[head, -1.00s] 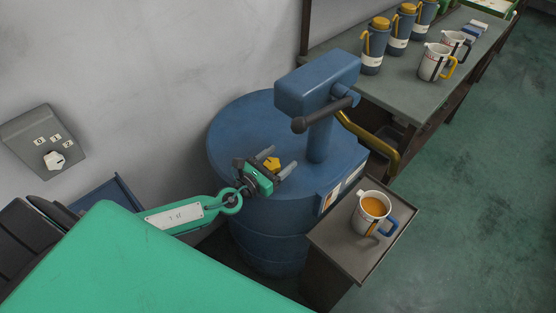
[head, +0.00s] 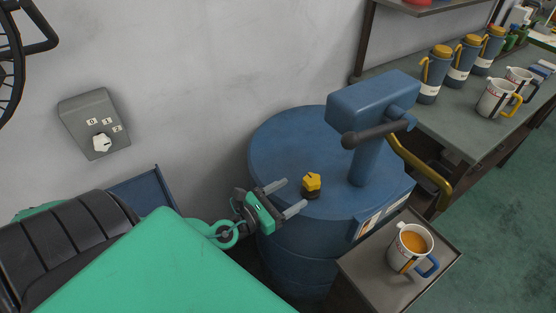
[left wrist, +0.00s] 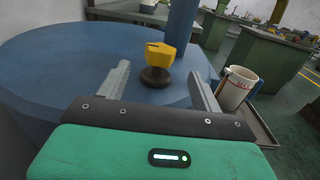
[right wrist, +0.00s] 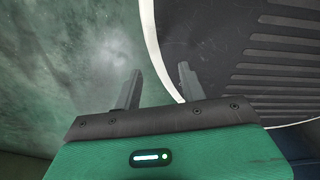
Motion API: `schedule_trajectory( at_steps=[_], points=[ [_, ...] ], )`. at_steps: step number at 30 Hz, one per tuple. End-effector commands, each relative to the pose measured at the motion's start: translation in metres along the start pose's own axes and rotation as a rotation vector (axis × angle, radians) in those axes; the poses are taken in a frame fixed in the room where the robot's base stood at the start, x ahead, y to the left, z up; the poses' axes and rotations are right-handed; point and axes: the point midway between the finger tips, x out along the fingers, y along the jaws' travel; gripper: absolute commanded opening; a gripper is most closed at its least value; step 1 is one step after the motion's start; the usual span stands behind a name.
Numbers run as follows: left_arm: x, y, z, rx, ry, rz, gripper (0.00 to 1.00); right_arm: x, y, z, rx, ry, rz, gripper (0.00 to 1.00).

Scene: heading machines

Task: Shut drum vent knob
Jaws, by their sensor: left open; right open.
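A yellow vent knob (head: 312,182) on a dark round base sits on top of the blue drum (head: 275,150), in front of the drum's pump post. In the left wrist view the knob (left wrist: 158,58) stands ahead of the fingers, roughly midway between them. My left gripper (head: 287,197) is open and empty at the drum's near left edge, its fingers pointing at the knob and apart from it. My right gripper (right wrist: 155,85) is open and empty; it shows only in its own wrist view, over the green floor beside a black ribbed surface.
The blue pump (head: 372,100) with its dark handle rises behind the knob. A small stand (head: 365,270) with a mug of orange drink (head: 410,245) is at the drum's right. A bench (head: 450,125) holds flasks and mugs. A grey switch box (head: 93,122) is on the wall.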

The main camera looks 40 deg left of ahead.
Motion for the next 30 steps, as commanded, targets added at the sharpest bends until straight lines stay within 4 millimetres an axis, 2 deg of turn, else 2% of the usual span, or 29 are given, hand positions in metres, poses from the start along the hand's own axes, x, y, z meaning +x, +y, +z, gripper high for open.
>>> schedule_trajectory(
  at_steps=[3, 9, 14, 30],
  points=[
    [-0.015, 0.000, -0.002, 0.001, 0.002, -0.001, 0.67, 0.006, 0.000, 0.001, 0.000, -0.003, 0.000, 0.41],
    [-0.028, 0.000, -0.001, 0.000, 0.001, -0.001, 0.67, 0.008, 0.000, -0.008, 0.001, 0.007, 0.000, 0.41],
    [-0.031, 0.000, 0.001, 0.000, -0.002, -0.001, 0.67, 0.007, 0.001, -0.015, 0.002, 0.017, 0.002, 0.41],
    [-0.031, 0.000, 0.001, 0.000, -0.001, -0.001, 0.67, 0.007, 0.007, -0.007, 0.000, 0.005, 0.008, 0.41]
  ],
)
